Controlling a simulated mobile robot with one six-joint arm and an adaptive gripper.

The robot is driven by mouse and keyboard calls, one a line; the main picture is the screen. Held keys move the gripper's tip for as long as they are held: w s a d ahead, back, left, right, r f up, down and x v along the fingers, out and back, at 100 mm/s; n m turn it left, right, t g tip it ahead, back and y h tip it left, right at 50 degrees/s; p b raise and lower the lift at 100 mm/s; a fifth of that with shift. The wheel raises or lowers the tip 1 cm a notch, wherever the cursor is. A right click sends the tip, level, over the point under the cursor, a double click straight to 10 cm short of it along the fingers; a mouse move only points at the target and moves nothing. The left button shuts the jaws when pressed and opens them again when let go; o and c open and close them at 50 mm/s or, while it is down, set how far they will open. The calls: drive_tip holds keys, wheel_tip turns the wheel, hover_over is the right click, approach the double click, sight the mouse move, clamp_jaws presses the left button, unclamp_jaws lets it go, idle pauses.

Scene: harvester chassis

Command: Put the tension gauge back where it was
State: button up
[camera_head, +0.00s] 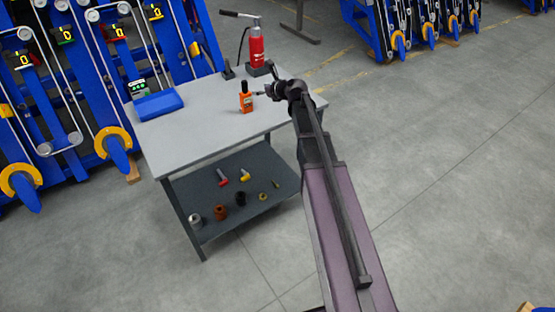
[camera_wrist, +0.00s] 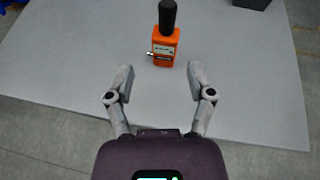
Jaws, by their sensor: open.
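An orange item with a black top (camera_head: 246,98), which may be the tension gauge, stands on the grey table near its back right. In the wrist view this orange item (camera_wrist: 164,50) shows a pale label and a small metal piece at its lower left side. My gripper (camera_head: 261,94) is just right of it in the head view. In the wrist view my gripper (camera_wrist: 160,78) is open and empty, its two fingertips apart. The orange item is beyond the fingertips, roughly between their lines, and not held.
The grey table (camera_head: 190,130) also holds a blue case (camera_head: 158,104) and a red hand pump (camera_head: 256,50). Its lower shelf (camera_head: 215,205) carries several small tools and rings. Blue frames with small displays (camera_head: 70,80) stand behind at left. Floor at right is clear.

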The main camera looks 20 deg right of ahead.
drive_tip(key=s+a+f+n+g+h, duration=0.1)
drive_tip(key=s+f+n+g+h, duration=0.1)
drive_tip(key=s+n, duration=0.8)
drive_tip(key=s+a+f+n+g+h, duration=0.1)
drive_tip(key=s+f+n+g+h, duration=0.1)
drive_tip(key=s+f+n+g, duration=0.3)
drive_tip(key=s+a+f+n+g+h, duration=0.1)
drive_tip(key=s+f+n+g, duration=0.3)
drive_tip(key=s+n, duration=1)
drive_tip(key=s+h, duration=0.1)
drive_tip(key=s, duration=0.5)
drive_tip(key=shift+n+g, duration=0.3)
wheel_tip(320, 180, up, 7)
drive_tip(key=p, duration=0.7)
drive_tip(key=shift+r, duration=0.1)
